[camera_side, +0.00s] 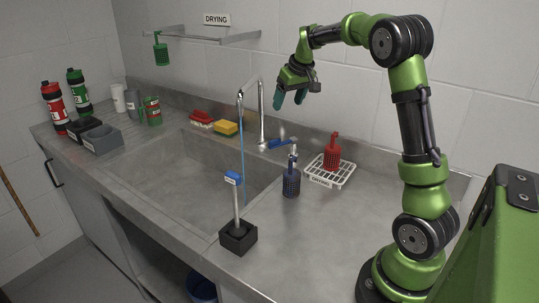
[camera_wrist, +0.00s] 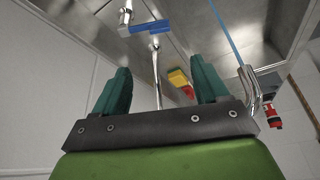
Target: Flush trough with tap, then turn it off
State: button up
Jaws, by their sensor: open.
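The metal tap (camera_side: 262,115) stands at the trough's back edge, with its spout reaching over the basin. A thin blue stream of water (camera_side: 242,150) falls from the spout into the trough (camera_side: 185,165); the stream also shows in the wrist view (camera_wrist: 225,28). The tap's blue lever (camera_side: 279,142) sits low beside the tap's base, and in the wrist view (camera_wrist: 145,27) it lies beyond my fingertips. My gripper (camera_side: 288,99) is open and empty, above and right of the tap, fingers pointing down. Its two dark green fingers (camera_wrist: 160,82) are apart in the wrist view.
A black block with an upright rod (camera_side: 238,238) stands at the front. Bottles, cups and a yellow sponge (camera_side: 226,128) are left.

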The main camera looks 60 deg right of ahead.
jog(key=shift+s+a, duration=0.2)
jog(key=shift+s, duration=0.3)
jog(key=shift+s+a, duration=0.2)
jog(key=shift+s, duration=0.3)
jog(key=shift+s+a, duration=0.2)
jog(key=shift+s, duration=0.35)
jog(key=shift+s+a, duration=0.2)
jog(key=shift+s, duration=0.3)
jog(key=shift+s, duration=0.15)
jog(key=shift+s+a, duration=0.2)
jog(key=shift+s, duration=0.25)
jog(key=shift+s+a, duration=0.2)
jog(key=shift+s, duration=0.25)
jog(key=shift+s, duration=0.1)
jog(key=shift+s+a, duration=0.35)
jog(key=shift+s, duration=0.55)
jog(key=shift+s, duration=0.1)
